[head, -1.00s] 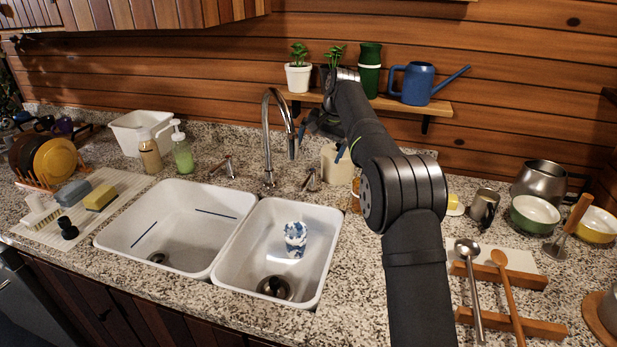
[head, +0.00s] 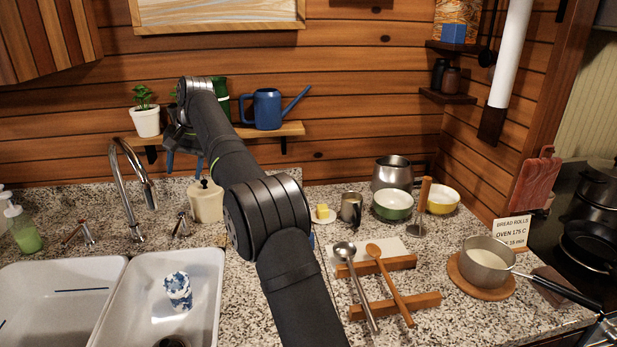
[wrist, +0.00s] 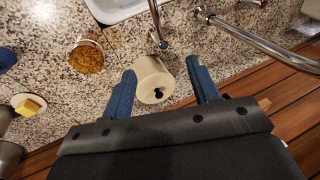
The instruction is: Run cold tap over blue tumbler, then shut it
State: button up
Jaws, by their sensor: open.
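The blue-and-white patterned tumbler (head: 177,286) stands in the right sink basin, below and in front of the faucet spout (head: 150,193). No water stream shows. A slim tap lever (head: 181,225) stands right of the faucet. In the wrist view a lever with a blue tip (wrist: 158,32) shows beyond the fingers. Another lever (head: 87,232) stands left of the faucet. My gripper (wrist: 163,88) is open, with its blue fingers spread above and either side of a cream pot (wrist: 154,78), apparently not touching it. In the head view my arm partly hides the gripper.
The cream pot (head: 206,201) stands behind the right basin, close to the right lever. A wall shelf (head: 270,130) with plants and a blue watering can (head: 268,108) is near my arm. A jar of orange-brown contents (wrist: 87,57) and a butter dish (wrist: 28,104) stand nearby.

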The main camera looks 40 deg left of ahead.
jog(key=c, duration=0.3)
jog(key=s+a+r+m+y, duration=0.2)
jog(key=s+m+y, duration=0.15)
jog(key=y, duration=0.25)
jog(key=d+m+t+y, duration=0.4)
jog(key=d+m+t, duration=0.3)
jog(key=d, duration=0.3)
jog(key=n+t+h, duration=0.1)
jog(key=t, duration=0.2)
send_near(176, 227)
jog(key=x, duration=1)
jog(key=shift+d+f, duration=0.1)
jog(key=shift+f, duration=0.3)
jog(key=shift+c, duration=0.6)
